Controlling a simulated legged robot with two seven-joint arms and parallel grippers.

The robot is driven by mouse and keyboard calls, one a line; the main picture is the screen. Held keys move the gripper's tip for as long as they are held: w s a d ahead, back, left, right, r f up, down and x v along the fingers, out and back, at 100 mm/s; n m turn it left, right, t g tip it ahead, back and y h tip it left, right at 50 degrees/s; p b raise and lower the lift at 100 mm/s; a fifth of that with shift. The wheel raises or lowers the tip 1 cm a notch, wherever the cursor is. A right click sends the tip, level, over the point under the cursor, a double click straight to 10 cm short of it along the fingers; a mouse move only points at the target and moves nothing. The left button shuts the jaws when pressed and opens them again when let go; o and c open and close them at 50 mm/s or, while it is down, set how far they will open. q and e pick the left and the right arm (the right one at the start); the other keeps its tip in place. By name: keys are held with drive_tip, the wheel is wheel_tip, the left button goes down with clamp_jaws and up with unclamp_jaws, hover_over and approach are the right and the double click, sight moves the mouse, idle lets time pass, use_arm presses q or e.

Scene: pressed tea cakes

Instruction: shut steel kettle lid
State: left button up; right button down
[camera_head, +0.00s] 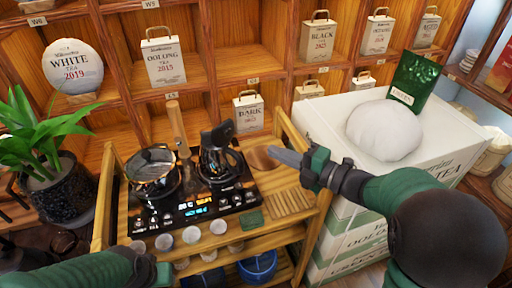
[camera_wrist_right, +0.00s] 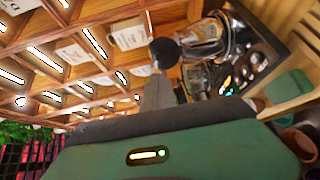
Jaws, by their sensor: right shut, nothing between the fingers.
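The kettle (camera_head: 218,165), dark and shiny with a black upper part, stands on the right side of the black cooktop (camera_head: 190,212). Its upper part rises at an angle; I cannot tell clearly how far the lid is open. My right gripper (camera_head: 274,153) is shut and empty, right of the kettle and apart from it, above the wooden shelf. In the right wrist view its grey fingers (camera_wrist_right: 158,92) point toward a dark round part, with shiny vessels beyond.
A glass-lidded pot (camera_head: 153,180) stands left of the kettle. A wooden disc (camera_head: 262,158) and slatted mat (camera_head: 291,204) lie on the right of the cart. Small cups (camera_head: 191,235) line its front. White boxes (camera_head: 447,164) bearing a round tea cake (camera_head: 384,131) stand at right.

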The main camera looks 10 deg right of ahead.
sight(230, 133)
drive_tip(key=x, duration=1.3)
drive_tip(key=shift+w+a, duration=0.1)
drive_tip(key=shift+w, duration=0.05)
